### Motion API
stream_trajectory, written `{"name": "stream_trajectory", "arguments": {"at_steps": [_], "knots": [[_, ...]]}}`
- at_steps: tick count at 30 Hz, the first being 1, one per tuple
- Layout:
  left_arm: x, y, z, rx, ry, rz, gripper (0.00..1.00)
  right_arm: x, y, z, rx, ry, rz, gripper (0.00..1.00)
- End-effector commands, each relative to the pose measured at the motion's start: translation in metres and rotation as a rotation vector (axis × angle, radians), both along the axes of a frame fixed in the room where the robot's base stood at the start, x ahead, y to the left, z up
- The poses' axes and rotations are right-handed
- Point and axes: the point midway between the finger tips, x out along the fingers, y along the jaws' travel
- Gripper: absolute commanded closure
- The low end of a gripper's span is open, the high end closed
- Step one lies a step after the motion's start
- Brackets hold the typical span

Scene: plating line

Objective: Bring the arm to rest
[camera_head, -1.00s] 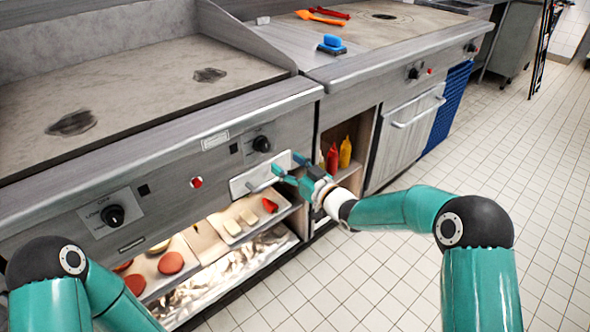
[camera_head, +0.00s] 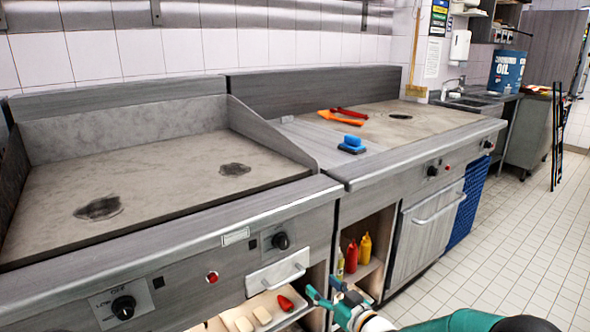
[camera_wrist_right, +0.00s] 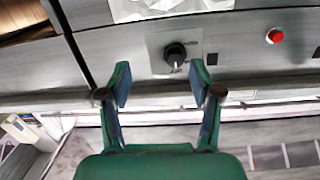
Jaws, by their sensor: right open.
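My right gripper (camera_head: 324,288) shows at the bottom of the head view, in front of the griddle cabinet. It is to the right of a white drawer front (camera_head: 262,279) with a bar handle. Its teal fingers are apart with nothing between them. In the right wrist view the open fingers (camera_wrist_right: 161,84) stand either side of a black knob (camera_wrist_right: 175,56), with the panel behind them. I cannot tell the exact gap to the panel. My right arm runs off the bottom right of the head view. My left arm and gripper are out of view.
The griddle (camera_head: 170,180) and counter stand behind the panel. Ketchup (camera_head: 351,256) and mustard (camera_head: 365,248) bottles stand in an open shelf. A blue crate (camera_head: 466,212) is further right. Tiled floor (camera_head: 520,250) is clear.

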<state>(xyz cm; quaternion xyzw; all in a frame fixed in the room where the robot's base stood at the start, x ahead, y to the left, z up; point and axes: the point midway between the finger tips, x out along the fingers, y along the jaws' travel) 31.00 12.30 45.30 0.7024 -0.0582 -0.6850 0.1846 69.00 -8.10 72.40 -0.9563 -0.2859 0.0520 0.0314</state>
Motion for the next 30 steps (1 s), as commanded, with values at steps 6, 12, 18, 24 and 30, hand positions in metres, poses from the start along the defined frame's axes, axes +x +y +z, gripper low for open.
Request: {"name": "stream_trajectory", "arguments": {"at_steps": [6,12,18,24,30], "knots": [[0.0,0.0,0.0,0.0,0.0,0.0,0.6,-0.076,-0.027,-0.13,0.027,0.425,-0.124,0.36],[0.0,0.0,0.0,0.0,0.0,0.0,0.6,-0.19,-0.041,-0.223,0.008,0.861,-0.23,0.36],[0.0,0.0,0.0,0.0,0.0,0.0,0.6,-0.293,-0.042,-0.261,-0.027,1.188,-0.28,0.36],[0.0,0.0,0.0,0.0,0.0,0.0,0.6,-0.377,-0.042,-0.269,-0.071,1.454,-0.303,0.36],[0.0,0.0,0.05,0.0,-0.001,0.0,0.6,-0.382,-0.042,-0.22,-0.085,1.479,-0.293,0.36]]}}
